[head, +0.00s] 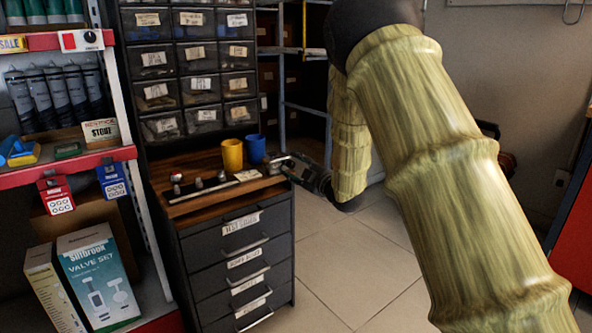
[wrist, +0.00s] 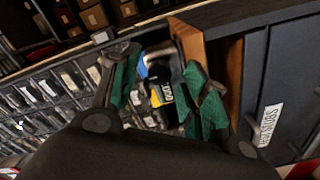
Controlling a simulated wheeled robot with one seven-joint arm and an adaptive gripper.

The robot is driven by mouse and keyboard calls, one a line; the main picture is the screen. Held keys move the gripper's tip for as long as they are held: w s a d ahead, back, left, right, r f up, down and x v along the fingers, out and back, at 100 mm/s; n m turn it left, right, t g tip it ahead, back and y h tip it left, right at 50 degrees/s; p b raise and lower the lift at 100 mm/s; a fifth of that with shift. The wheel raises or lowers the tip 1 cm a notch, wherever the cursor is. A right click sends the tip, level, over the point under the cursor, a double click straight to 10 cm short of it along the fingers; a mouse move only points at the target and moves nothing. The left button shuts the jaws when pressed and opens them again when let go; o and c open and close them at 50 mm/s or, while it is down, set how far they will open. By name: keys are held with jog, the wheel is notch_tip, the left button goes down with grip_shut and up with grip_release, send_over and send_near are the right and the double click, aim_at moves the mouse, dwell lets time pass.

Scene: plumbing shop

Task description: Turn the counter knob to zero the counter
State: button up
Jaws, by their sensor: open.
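A small white box with a dark round part and a red mark (head: 80,40) sits on the upper red shelf edge at the left of the head view; it looks like the counter with its knob, but its digits are too small to read. My gripper (head: 303,172) is by the right end of the wooden-topped drawer cabinet, well right of the white box and apart from it. In the wrist view my gripper (wrist: 163,65) has its green-padded fingers spread, with nothing held between them. The white box cannot be made out in the wrist view.
The drawer cabinet (head: 240,255) carries a yellow cup (head: 232,154), a blue cup (head: 255,149) and a board with several small metal fittings. Small-parts bins (head: 190,65) stand behind. Boxed valve sets (head: 97,280) stand at lower left. Tiled floor (head: 345,265) is clear right of the cabinet.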

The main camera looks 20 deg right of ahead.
grip_shut()
jog(key=shift+r+p, duration=0.1)
jog(key=shift+p, duration=0.4)
jog(key=m+p, duration=0.2)
jog(key=p, duration=0.2)
jog(key=shift+r+m, duration=0.2)
jog(key=shift+m, duration=0.2)
jog(key=m+p, duration=0.5)
jog(key=p, duration=0.1)
jog(key=shift+f+m, duration=0.15)
jog(key=shift+m, duration=0.15)
jog(key=m+p, duration=0.4)
jog(key=m, duration=0.1)
jog(key=m+p, duration=0.1)
jog(key=m, duration=0.1)
jog(key=m+p, duration=0.1)
jog(key=m, duration=0.1)
jog(key=shift+f, duration=0.25)
jog(key=shift+s+m, duration=0.1)
jog(key=shift+m, duration=0.3)
